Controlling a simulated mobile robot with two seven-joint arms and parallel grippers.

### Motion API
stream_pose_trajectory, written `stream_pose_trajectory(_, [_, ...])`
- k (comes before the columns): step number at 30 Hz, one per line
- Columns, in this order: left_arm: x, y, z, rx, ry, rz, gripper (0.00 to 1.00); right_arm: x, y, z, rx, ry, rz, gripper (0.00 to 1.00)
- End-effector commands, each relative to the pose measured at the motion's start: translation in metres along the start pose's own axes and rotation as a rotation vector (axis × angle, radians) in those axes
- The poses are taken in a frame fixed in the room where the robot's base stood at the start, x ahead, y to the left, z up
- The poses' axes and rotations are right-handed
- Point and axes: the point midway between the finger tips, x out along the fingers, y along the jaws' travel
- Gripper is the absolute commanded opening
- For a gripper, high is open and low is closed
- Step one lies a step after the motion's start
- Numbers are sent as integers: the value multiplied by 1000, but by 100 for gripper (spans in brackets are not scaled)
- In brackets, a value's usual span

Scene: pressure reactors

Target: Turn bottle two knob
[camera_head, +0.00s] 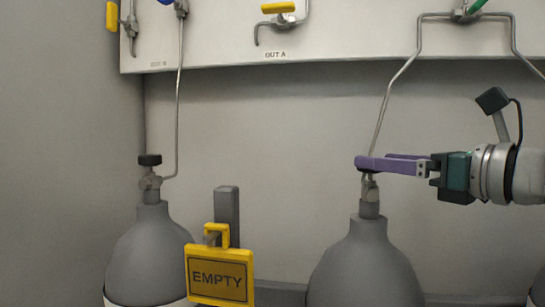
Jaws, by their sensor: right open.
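My right gripper (362,164) reaches in from the right with long purple fingers, at the top of the valve (370,188) on the middle grey bottle (366,265). The fingers are open, one seen nearly behind the other. The knob of this valve is hidden by the fingers, and I cannot tell whether they touch it. The left bottle (150,255) has a black knob (150,160) on its valve, in plain view. No bottle number is readable. My left gripper is not in view.
A yellow EMPTY sign (219,276) hangs on a grey post (228,205) between the bottles. Thin metal pipes (388,95) run up to a white panel (330,45) with coloured valve handles. Another bottle (540,285) shows at the right edge.

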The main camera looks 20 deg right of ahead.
Motion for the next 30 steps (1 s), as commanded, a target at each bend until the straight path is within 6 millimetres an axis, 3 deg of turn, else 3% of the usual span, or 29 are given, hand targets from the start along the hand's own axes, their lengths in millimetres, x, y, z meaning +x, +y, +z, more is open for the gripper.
stream_pose_trajectory(15, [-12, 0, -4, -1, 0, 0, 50, 54, 1, 1, 2, -1, 2, 84])
stream_pose_trajectory(28, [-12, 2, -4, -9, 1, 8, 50, 61, 1, 0, -1, 1, 2, 84])
stream_pose_trajectory(30, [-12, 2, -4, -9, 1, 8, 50, 61, 1, 0, -1, 1, 2, 76])
